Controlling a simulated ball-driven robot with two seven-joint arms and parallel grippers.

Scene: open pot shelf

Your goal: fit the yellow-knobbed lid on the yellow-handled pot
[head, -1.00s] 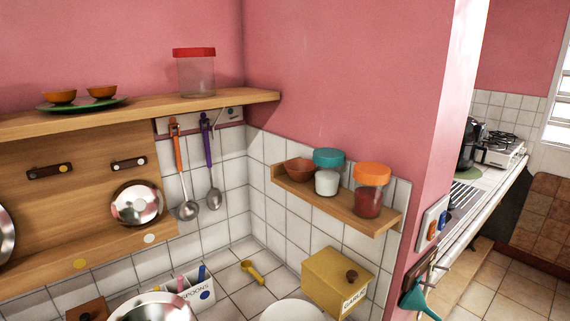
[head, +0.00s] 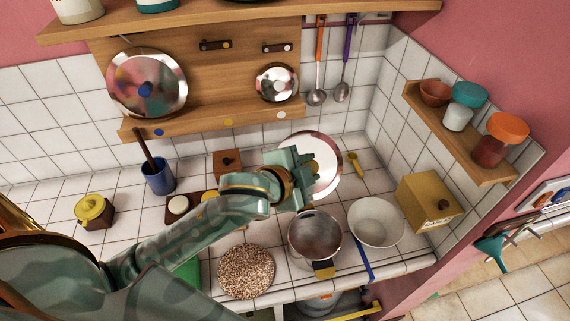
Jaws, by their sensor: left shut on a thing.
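A large shiny metal lid (head: 326,178) is in my left gripper (head: 306,180), which is shut on it. The gripper hides the lid's knob, so I cannot see its colour. The lid is up behind the metal pot (head: 314,240) and apart from it. The pot stands open on the tiled counter, with a yellow and dark handle (head: 324,269) towards the front edge. My right gripper is not in view.
A white bowl (head: 376,222) stands right of the pot, a speckled round mat (head: 246,270) to its left. A yellow box (head: 428,202) stands at the right wall. A blue-knobbed lid (head: 148,84) and a smaller lid (head: 277,83) rest on the wall rack.

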